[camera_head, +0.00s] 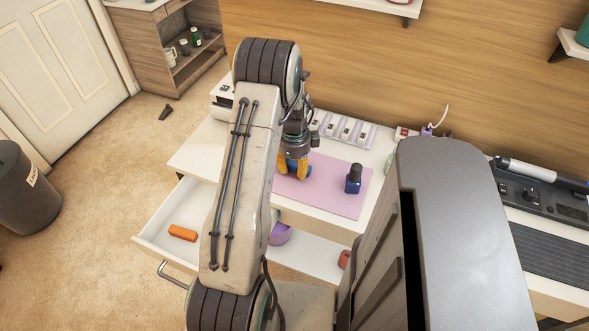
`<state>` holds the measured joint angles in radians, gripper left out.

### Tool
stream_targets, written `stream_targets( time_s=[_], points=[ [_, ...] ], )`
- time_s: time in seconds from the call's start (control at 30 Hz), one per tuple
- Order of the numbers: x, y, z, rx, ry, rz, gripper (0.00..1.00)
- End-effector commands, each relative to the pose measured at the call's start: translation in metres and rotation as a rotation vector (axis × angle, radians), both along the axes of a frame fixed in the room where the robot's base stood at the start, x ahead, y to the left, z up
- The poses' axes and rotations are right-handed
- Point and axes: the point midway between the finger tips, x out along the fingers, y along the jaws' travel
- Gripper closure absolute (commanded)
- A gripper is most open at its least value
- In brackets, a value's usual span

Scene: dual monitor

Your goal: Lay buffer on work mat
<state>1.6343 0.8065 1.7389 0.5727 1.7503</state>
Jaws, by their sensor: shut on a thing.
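The pink-lilac work mat (325,197) lies on the white desk. My gripper (293,172) has orange-yellow fingers and points down over the mat's upper left part. It is shut on a small blue thing (291,164), mostly hidden by the fingers, low over the mat; I cannot tell whether it touches the mat. I cannot tell for sure that this is the buffer. A dark blue bottle with a black cap (353,180) stands upright on the right part of the mat.
An open drawer (158,240) below the desk holds an orange block (183,232), a purple round thing (280,234) and a red thing (344,259). A white compartment tray (343,130) stands behind the mat. A dark console (540,200) is at right.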

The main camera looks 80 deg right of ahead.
Motion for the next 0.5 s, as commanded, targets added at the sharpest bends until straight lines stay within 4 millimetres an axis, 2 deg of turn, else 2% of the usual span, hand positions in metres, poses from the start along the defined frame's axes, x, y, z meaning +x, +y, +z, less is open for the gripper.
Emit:
stream_targets(
  time_s=[0.4,0.43,0.5],
  points=[
    [-0.0001,-0.0002,-0.0054,-0.001,0.0,0.0,0.78],
    [-0.0001,-0.0002,-0.0053,-0.001,0.0,0.0,0.6],
    [-0.0001,-0.0003,-0.0042,-0.001,0.0,0.0,0.54]
  ],
)
